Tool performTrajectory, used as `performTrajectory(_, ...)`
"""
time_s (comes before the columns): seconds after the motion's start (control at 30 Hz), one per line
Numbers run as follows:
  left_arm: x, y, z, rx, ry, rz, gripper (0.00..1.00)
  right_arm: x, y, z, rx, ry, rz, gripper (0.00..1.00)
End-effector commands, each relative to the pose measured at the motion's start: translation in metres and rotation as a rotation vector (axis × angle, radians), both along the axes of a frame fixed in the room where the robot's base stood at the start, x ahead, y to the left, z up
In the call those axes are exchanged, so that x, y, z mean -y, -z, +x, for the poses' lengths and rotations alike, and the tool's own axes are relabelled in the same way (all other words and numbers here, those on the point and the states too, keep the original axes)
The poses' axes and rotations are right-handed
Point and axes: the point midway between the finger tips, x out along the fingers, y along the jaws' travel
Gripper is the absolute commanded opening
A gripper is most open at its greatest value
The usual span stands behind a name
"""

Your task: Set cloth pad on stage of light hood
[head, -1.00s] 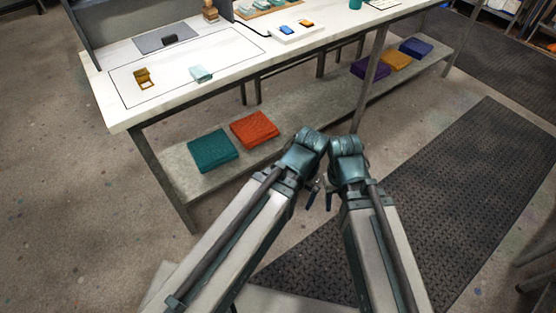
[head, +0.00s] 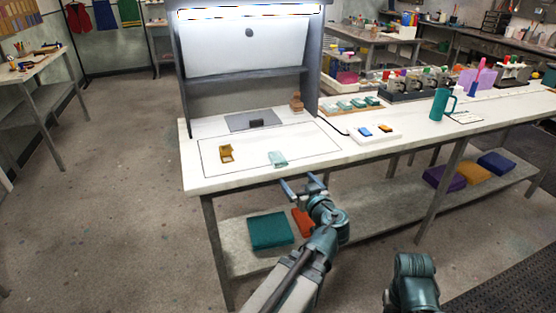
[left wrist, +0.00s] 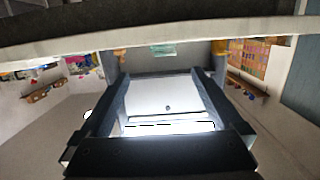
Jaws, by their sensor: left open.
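A pale aqua folded pad (head: 277,158), which looks like the cloth pad, lies near the front edge of the white bench. In the left wrist view, a small pale green shape (left wrist: 163,50) at the bench edge seems to be it. The light hood (head: 245,70) stands behind, its lamp lit. A grey plate (head: 240,123), apparently its stage, lies at its foot with a small dark block (head: 256,123) on it. My left gripper (head: 303,185) is open and empty, just in front of the bench edge, right of and nearer than the pad. My right gripper's fingers are hidden by its wrist.
A mustard item (head: 226,154) lies left of the pad, inside a thin outline on the bench. Folded cloths lie on the lower shelf (head: 400,187).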

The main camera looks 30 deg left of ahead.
Motion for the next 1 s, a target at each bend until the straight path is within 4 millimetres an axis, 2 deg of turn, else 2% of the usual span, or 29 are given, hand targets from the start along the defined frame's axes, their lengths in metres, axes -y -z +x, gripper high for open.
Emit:
performTrajectory(0.17, -0.004, 0.000, 0.004, 0.008, 0.000, 0.001, 1.00, 0.000, 0.001, 0.000, 0.000, 0.000, 0.000, 0.50)
performTrajectory(0.6, -0.059, 0.011, 0.051, 0.005, -0.002, 0.000, 1.00, 0.000, 0.012, 0.000, 0.000, 0.000, 0.000, 0.50)
performTrajectory(1.0, -0.069, 0.012, 0.057, 0.004, 0.000, 0.000, 1.00, 0.000, 0.013, 0.000, 0.000, 0.000, 0.000, 0.50)
